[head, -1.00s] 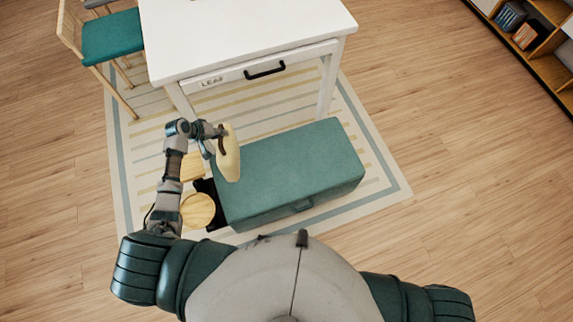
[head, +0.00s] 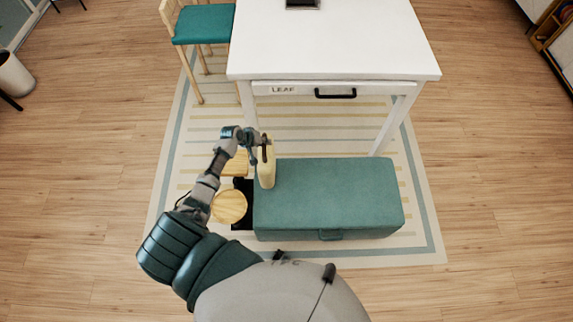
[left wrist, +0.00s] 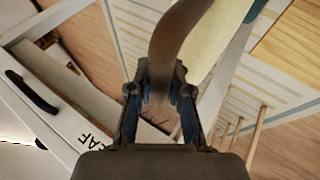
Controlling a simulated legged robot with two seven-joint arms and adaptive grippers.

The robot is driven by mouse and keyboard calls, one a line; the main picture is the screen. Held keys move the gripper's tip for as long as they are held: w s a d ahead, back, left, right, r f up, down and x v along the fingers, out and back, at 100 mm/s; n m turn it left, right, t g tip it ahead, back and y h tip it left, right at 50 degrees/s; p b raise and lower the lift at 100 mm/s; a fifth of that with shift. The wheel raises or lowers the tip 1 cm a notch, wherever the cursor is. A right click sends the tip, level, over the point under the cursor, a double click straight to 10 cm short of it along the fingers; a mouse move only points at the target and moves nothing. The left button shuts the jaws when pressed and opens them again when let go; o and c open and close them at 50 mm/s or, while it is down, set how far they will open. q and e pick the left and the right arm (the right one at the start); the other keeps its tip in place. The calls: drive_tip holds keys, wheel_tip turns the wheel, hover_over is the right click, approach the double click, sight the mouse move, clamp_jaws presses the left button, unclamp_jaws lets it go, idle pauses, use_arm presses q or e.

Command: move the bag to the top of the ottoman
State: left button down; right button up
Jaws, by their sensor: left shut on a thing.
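The bag (head: 267,172) is pale yellow with a brown handle and hangs upright in the head view. My left gripper (head: 262,142) is shut on its handle. The left wrist view shows the brown handle (left wrist: 172,40) between the fingers (left wrist: 160,88), with part of the pale bag (left wrist: 212,35) behind it. The ottoman (head: 335,192) is a long teal block with a flat, clear top. The bag overlaps its left end in the head view; I cannot tell whether it touches the top. My right gripper is out of view.
A white table (head: 335,40) with a drawer stands behind the ottoman. A round wooden top (head: 229,206) is close to the ottoman's left end. A teal-seated chair (head: 204,25) stands at the back left. A striped rug (head: 428,225) lies underneath, with open wooden floor around.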

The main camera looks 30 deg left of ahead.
use_arm(q)
drive_tip(key=s+d+f, duration=0.1)
drive_tip(key=d+f, duration=0.1)
drive_tip(key=d, duration=0.3)
drive_tip(key=s+d+f+p, duration=0.1)
drive_tip(key=d+f, duration=0.1)
drive_tip(key=d, duration=0.4)
drive_tip(key=shift+s+f, duration=0.25)
drive_tip(key=c, duration=1.1)
unclamp_jaws()
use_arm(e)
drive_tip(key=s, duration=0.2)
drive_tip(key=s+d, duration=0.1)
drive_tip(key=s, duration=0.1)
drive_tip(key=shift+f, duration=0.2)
